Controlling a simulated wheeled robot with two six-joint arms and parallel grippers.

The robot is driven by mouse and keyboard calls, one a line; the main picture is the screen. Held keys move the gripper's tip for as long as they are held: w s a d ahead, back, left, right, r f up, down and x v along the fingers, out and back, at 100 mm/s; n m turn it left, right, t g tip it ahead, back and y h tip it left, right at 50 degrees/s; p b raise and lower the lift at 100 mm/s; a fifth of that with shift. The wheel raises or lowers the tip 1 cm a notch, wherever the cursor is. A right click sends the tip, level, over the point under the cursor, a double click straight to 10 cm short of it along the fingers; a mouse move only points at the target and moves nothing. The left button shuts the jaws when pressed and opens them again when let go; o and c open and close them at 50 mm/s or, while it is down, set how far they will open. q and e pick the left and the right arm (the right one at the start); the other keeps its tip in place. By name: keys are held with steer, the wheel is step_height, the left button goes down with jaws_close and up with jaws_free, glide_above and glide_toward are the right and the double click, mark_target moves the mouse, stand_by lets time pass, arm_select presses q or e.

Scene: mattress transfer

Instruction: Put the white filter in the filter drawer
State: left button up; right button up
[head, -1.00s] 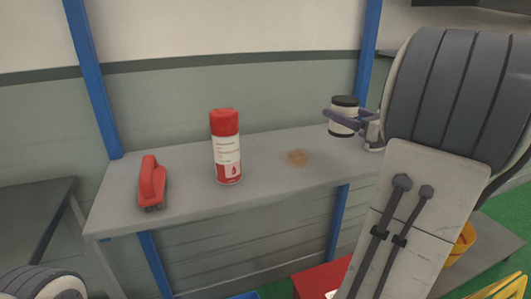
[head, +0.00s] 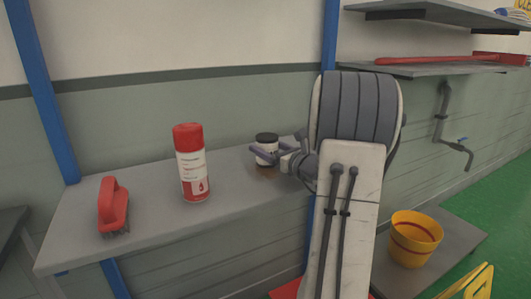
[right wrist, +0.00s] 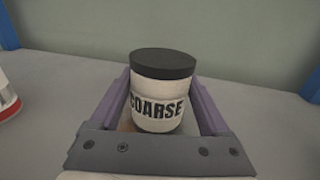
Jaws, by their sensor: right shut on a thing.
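A small white canister with a black lid (head: 266,149), the likely white filter, is between the fingers of my right gripper (head: 262,157). In the right wrist view the canister (right wrist: 157,104) stands upright and its label reads COARSE. The purple-grey fingers of the right gripper (right wrist: 160,108) are shut on its two sides. The canister is at the back of the grey table (head: 150,221), near a brown stain; I cannot tell whether it touches the top. My left gripper is not in view. No filter drawer can be made out.
A red and white spray can (head: 192,163) and a red brush (head: 114,205) stand left on the table. A blue post (head: 327,45) rises behind my right arm. Wall shelves (head: 430,68) and a pipe (head: 441,120) are at right, with a yellow bucket (head: 414,239) lower down.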

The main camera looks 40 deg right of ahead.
steer(key=shift+f, duration=0.4)
steer(key=o, duration=1.3)
steer(key=shift+s, duration=0.1)
